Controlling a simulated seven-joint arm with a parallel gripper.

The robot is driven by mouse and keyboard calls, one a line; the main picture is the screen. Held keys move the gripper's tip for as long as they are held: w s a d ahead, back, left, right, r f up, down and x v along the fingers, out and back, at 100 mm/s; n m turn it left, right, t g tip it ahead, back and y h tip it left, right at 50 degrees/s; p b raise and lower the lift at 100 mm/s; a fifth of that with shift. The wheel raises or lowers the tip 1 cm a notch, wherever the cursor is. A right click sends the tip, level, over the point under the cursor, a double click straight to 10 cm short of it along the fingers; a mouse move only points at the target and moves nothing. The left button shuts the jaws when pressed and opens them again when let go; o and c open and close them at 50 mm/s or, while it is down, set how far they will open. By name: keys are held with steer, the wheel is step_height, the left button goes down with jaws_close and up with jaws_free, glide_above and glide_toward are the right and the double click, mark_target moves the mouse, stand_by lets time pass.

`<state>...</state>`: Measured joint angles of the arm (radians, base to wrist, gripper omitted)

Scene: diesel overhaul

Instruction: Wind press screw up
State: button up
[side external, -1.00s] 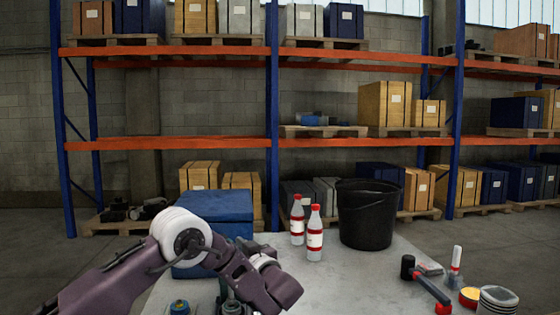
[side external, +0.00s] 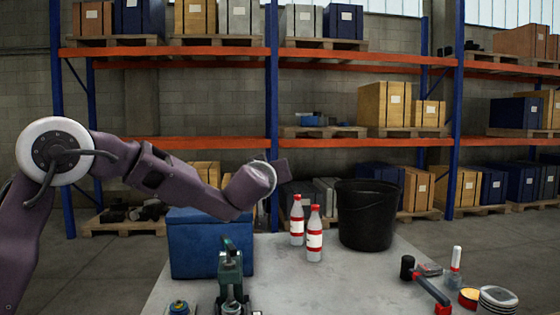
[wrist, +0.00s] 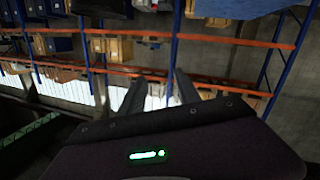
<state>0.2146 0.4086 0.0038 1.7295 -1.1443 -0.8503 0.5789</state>
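The press is a small green frame (side external: 231,271) standing upright on the near part of the bench. A dark piece at its top (side external: 227,243) may be the screw, but it is too small to tell its handle or thread. My gripper is raised well above the press in the side external view, turned away so its fingers are hidden there. In the wrist view my gripper (wrist: 160,80) shows two fingers apart with nothing between them. The press does not show in the wrist view, which looks upside down toward the shelving.
A blue box (side external: 208,245) stands behind the press. Two red-capped bottles (side external: 315,238) and a black bucket (side external: 366,215) stand to the right. A hammer (side external: 427,284) and small tins lie at the bench's right edge. The bench (side external: 340,285) between is clear.

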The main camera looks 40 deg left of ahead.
steer(key=s+d+r+m+h, duration=0.4)
steer(key=s+d+m+h, duration=0.2)
steer(key=s+d+h, duration=0.2)
steer(key=shift+d+r+t+h, duration=0.25)
steer(key=shift+d+t+h, duration=0.15)
steer(key=shift+d, duration=0.25)
steer(key=shift+r, duration=0.1)
